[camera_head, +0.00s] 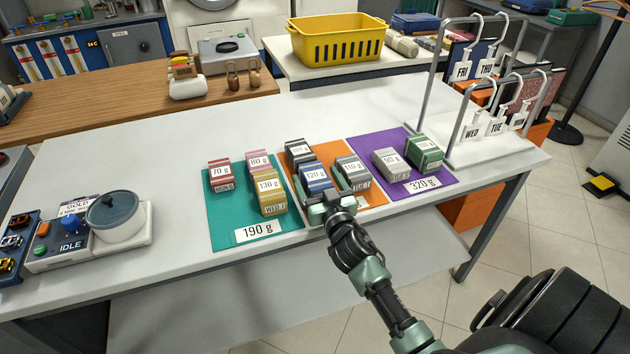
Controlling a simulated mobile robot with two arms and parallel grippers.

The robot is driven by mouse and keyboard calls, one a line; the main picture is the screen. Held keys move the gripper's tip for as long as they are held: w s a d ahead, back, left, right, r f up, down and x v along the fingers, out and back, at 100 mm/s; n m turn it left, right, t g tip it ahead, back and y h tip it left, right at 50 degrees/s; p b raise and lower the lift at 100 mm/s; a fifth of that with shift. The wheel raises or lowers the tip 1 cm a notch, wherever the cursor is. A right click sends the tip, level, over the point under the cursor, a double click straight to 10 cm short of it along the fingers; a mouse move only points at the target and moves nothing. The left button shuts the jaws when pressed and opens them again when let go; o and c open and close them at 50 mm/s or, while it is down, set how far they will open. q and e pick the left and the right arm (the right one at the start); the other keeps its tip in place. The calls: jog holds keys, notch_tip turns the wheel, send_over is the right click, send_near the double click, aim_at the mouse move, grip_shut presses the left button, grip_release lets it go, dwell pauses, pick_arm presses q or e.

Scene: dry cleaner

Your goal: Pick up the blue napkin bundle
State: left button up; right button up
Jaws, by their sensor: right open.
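The blue napkin bundle (315,170) carries a "120 g" label and sits on the orange mat (374,197) in the middle of the white table. My right gripper (327,200) is open at the near side of the blue bundle and hides its lower front. I cannot tell whether the fingers touch it. A dark grey bundle (298,150) is just behind it, and a grey "110 g" bundle (353,172) stands close to its right. My left gripper is not in view.
A teal mat (228,217) at left holds red, pink and yellow bundles. A purple mat (433,182) at right holds grey and green bundles. A metal rack (429,82) with day tags stands at the right. A pot (113,215) is at the left. The table's front strip is clear.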

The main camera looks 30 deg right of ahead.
jog(key=shift+x, duration=0.85)
jog(key=c, duration=1.5)
jog(key=shift+r, duration=0.15)
jog(key=shift+c, duration=0.2)
